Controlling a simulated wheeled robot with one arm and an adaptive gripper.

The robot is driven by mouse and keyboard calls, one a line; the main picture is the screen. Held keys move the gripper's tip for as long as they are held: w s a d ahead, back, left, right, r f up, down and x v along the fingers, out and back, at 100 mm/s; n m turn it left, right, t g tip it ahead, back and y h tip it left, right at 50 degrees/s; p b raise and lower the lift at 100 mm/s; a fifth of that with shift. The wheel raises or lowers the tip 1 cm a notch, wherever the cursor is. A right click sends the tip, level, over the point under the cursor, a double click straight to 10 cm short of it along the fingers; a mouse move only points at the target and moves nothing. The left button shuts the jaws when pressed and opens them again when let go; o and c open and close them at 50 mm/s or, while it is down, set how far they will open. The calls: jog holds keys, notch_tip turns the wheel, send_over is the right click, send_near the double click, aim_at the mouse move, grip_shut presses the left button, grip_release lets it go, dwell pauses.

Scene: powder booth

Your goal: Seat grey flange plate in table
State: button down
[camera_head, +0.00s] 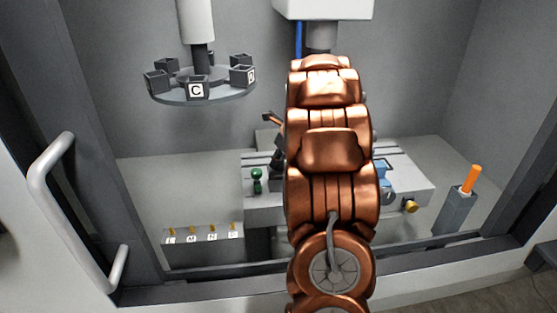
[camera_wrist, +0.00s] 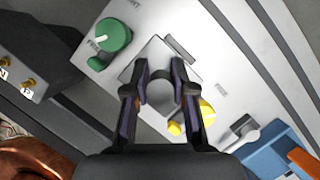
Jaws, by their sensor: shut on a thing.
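In the wrist view, my gripper (camera_wrist: 160,76) has its two dark fingers on either side of a round grey boss. The boss stands on a squarish grey plate, the grey flange plate (camera_wrist: 153,54), and the fingers are shut on it. The plate is over the pale machine table (camera_wrist: 222,62); I cannot tell whether it touches the table or how it lines up with its seat. In the head view the table (camera_head: 412,183) shows on both sides of my copper-coloured arm, which hides my gripper and the plate.
A green knob (camera_wrist: 112,36) and a yellow knob (camera_wrist: 207,112) are close to the fingers. A blue block (camera_wrist: 266,152) lies lower right. A carousel (camera_head: 202,92) with lettered blocks hangs at left. A lettered rack (camera_head: 203,240) and an orange-topped post (camera_head: 457,207) flank the table.

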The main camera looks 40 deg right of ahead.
aim_at(279, 171)
jog(key=shift+f, duration=0.25)
jog(key=shift+f, duration=1.1)
jog(key=shift+f, duration=0.15)
jog(key=shift+f, duration=0.65)
jog(key=c, duration=0.9)
grip_release()
